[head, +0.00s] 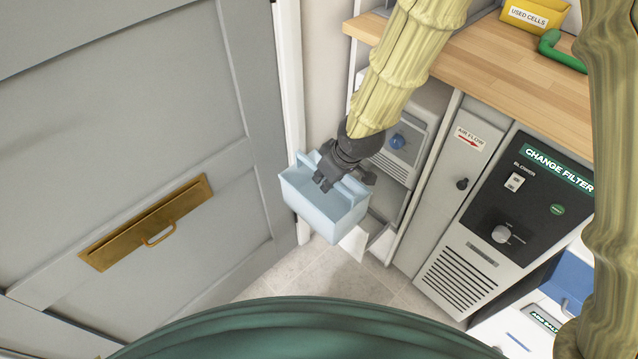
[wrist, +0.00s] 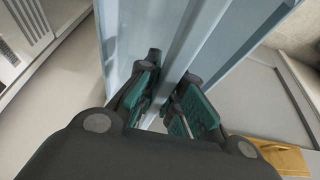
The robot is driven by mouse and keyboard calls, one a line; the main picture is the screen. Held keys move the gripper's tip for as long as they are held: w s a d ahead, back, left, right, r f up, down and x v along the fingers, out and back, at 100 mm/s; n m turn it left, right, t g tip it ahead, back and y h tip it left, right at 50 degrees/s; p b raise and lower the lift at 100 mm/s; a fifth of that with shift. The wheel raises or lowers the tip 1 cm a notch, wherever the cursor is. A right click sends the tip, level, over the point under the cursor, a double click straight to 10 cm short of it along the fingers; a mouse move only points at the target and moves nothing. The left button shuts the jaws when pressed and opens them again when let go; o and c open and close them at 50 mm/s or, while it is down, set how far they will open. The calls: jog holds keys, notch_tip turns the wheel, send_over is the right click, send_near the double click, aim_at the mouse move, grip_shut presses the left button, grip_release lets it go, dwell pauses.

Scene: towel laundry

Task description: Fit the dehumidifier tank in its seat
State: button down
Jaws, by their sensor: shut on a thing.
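The tank is an open-topped, pale blue translucent box (head: 325,212), held in the air between the door and the cabinets. My gripper (head: 325,182) is shut on it from above, at a raised part near its top. In the wrist view, my gripper (wrist: 170,85) has its green pads on either side of a pale blue bar of the tank (wrist: 230,65). The dehumidifier appears to be the grey-white unit with a blue knob (head: 398,141), under the counter right of the tank. Its lower part and the seat are partly hidden by the tank and my gripper.
A grey door (head: 130,130) with a brass slot plate (head: 145,222) stands left. The wooden counter (head: 480,60) holds a yellow "USED CELLS" box (head: 535,14) and a green handle-like object (head: 562,52). A black "CHANGE FILTER" panel (head: 525,205) stands right. Tiled floor (head: 320,280) is open below.

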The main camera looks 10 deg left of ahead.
jog(key=w+d, duration=0.7)
jog(key=w, duration=0.3)
jog(key=shift+w+d, duration=0.35)
jog(key=shift+d, duration=0.05)
dwell(0.4)
jog(key=shift+d, duration=0.1)
dwell(0.9)
dwell(0.9)
